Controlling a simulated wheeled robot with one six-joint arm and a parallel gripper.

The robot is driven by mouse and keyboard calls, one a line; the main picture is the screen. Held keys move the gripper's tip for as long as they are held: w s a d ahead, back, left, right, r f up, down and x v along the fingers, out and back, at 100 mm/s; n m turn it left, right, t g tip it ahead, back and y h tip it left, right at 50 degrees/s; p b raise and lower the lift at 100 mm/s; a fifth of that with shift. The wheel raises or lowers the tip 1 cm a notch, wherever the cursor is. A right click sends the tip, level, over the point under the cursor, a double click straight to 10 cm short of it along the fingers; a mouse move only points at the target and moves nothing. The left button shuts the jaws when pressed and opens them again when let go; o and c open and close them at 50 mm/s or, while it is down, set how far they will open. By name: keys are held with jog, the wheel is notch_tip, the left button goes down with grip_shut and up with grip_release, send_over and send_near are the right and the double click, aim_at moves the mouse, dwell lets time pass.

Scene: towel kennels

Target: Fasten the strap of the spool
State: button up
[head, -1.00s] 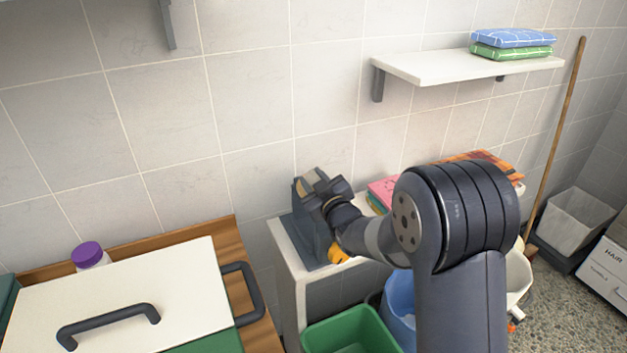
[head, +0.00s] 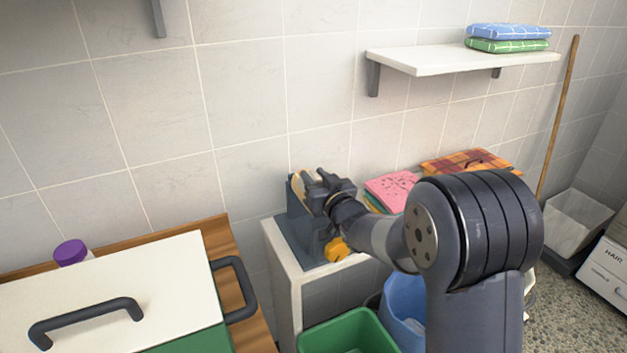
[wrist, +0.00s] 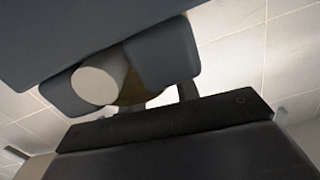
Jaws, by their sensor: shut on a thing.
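My gripper (head: 318,190) is at the top of a dark grey upright holder (head: 300,222), which stands on a white cabinet against the wall. Its fingers are shut on a small tan thing, seemingly the spool (head: 298,187). In the wrist view the spool (wrist: 97,85) shows a pale round end and a tan part between the grey fingers. A dark slab with a black edge lies close below it. No strap can be made out; the fingers hide much of the spool. An orange knob-like part (head: 337,250) shows at the holder's lower front.
The white cabinet (head: 288,262) also carries pink folded cloth (head: 390,188) and an orange checked cloth (head: 468,163). A green bin (head: 345,332) and a blue bin (head: 404,308) stand below. A wall shelf (head: 455,62) is above right. A handled white lid (head: 120,290) is at left.

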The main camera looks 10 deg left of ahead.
jog(key=shift+d+f, duration=0.1)
jog(key=shift+f, duration=0.1)
dwell(0.3)
jog(key=o, duration=0.9)
jog(key=shift+w, duration=0.1)
jog(key=shift+o, duration=0.2)
jog(key=shift+d, duration=0.1)
jog(key=b+v, duration=0.2)
jog(key=v, duration=0.8)
jog(key=shift+s+d, duration=0.15)
jog(key=shift+s, duration=0.2)
jog(key=p+x, duration=0.2)
jog(key=x, duration=0.9)
jog(key=shift+r, duration=0.1)
jog(key=shift+s, duration=0.1)
